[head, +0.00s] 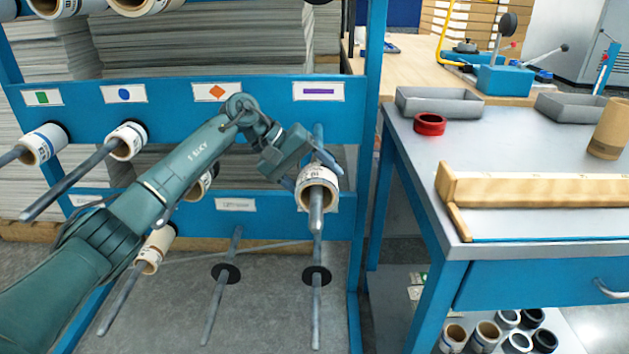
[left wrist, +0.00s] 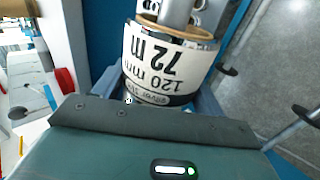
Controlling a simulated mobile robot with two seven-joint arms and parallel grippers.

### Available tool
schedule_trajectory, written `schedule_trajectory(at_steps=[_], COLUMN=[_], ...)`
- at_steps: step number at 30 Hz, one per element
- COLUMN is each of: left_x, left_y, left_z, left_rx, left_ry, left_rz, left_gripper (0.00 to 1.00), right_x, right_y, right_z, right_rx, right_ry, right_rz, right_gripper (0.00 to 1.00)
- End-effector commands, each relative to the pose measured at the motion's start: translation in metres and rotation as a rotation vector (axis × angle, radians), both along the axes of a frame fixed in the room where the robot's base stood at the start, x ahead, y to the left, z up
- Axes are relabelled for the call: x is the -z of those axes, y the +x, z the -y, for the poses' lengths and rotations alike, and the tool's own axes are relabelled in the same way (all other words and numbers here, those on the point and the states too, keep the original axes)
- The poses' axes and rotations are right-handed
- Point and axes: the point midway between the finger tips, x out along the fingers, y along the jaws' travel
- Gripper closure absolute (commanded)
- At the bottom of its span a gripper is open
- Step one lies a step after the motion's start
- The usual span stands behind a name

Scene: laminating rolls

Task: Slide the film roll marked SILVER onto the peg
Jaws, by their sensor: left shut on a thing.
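The silver film roll (head: 317,188) is a short roll with a white printed label and a tan core. In the left wrist view its label (left wrist: 155,60) reads "120 mm", "72 m" and a partly hidden word like "silver". My left gripper (head: 309,171) is shut on this roll from above and behind. The grey peg (head: 316,218) under the purple-bar sign (head: 318,91) passes through the roll's core, and its tip sticks out in front. The peg also shows in the core in the left wrist view (left wrist: 175,12). My right gripper is out of view.
Other rolls hang on pegs to the left, such as the ones under the green square (head: 42,145) and blue circle (head: 126,142). Two lower pegs with black discs (head: 225,273) are empty. A workbench (head: 415,165) with a red ring (head: 430,124) stands close on the right.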

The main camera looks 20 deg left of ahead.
Motion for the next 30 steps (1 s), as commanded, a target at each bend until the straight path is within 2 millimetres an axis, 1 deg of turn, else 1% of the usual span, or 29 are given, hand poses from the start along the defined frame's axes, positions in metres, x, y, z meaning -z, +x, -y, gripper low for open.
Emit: schedule_trajectory(at_steps=[8, 9, 18, 26, 30], left_x=[-0.001, -0.001, -0.001, 0.000, -0.009], left_y=[0.000, 0.000, 0.000, -0.001, -0.002], left_z=[0.000, 0.000, 0.000, 0.000, -0.008], left_rx=[0.001, 0.001, 0.000, 0.000, -0.002], left_ry=[-0.001, -0.001, -0.001, 0.002, 0.003], left_rz=[0.003, 0.003, 0.002, -0.002, 0.001], left_gripper=[0.63, 0.28, 0.04, 0.04, 0.04], right_x=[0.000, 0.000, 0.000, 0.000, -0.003], right_y=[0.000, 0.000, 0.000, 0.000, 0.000], right_z=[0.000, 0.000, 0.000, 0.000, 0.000], right_rx=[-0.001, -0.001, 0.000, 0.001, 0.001], right_ry=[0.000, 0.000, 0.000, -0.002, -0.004], right_rz=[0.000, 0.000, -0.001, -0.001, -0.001], right_gripper=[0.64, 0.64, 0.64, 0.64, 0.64])
